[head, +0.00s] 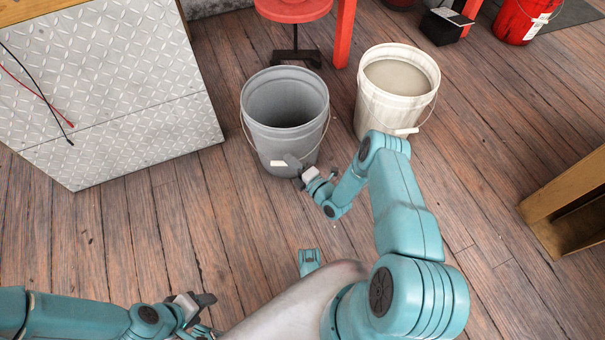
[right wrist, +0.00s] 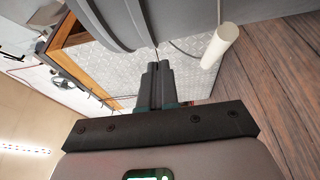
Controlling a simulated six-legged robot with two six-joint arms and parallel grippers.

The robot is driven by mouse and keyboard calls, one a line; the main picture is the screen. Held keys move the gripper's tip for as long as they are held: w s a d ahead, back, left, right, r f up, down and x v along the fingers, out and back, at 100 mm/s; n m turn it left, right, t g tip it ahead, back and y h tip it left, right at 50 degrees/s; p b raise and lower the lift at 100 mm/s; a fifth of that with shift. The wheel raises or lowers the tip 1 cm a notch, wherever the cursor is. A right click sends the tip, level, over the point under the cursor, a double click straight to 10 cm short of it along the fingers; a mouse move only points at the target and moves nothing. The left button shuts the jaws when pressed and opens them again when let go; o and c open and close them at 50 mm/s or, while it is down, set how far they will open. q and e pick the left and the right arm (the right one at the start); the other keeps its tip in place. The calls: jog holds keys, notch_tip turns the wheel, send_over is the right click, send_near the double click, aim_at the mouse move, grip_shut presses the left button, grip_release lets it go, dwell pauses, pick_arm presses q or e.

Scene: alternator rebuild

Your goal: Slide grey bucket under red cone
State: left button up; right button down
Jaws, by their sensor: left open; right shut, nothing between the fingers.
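The grey bucket (head: 284,105) stands upright and empty on the wooden floor in the head view, its wire handle hanging down with a white grip (head: 279,163) at the front. My right gripper (head: 295,166) is at the front of the bucket's lower side, just right of the white grip. In the right wrist view its fingers (right wrist: 157,84) are together and empty, with the grey bucket wall (right wrist: 165,22) ahead and the white grip (right wrist: 221,46) to the right. Whether they touch the bucket is unclear. My left gripper (head: 203,308) is open, low in the head view, away from the bucket. No red cone shows.
A white bucket (head: 372,105) with pale contents stands right of the grey one. A red stool (head: 294,9) and a red post (head: 345,35) are behind. A metal-plated cabinet (head: 110,90) is left, a wooden box (head: 560,190) right. Floor in front of the bucket is partly clear.

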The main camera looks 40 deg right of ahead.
jog(key=w, duration=0.1)
jog(key=w+d+b, duration=0.1)
jog(key=w, duration=0.1)
jog(key=shift+w+d+f, duration=0.1)
jog(key=shift+w+d, duration=0.1)
jog(key=shift+d, duration=0.2)
jog(key=shift+w+d+b, duration=0.25)
jog(key=shift+w+b, duration=0.05)
jog(key=shift+w, duration=0.1)
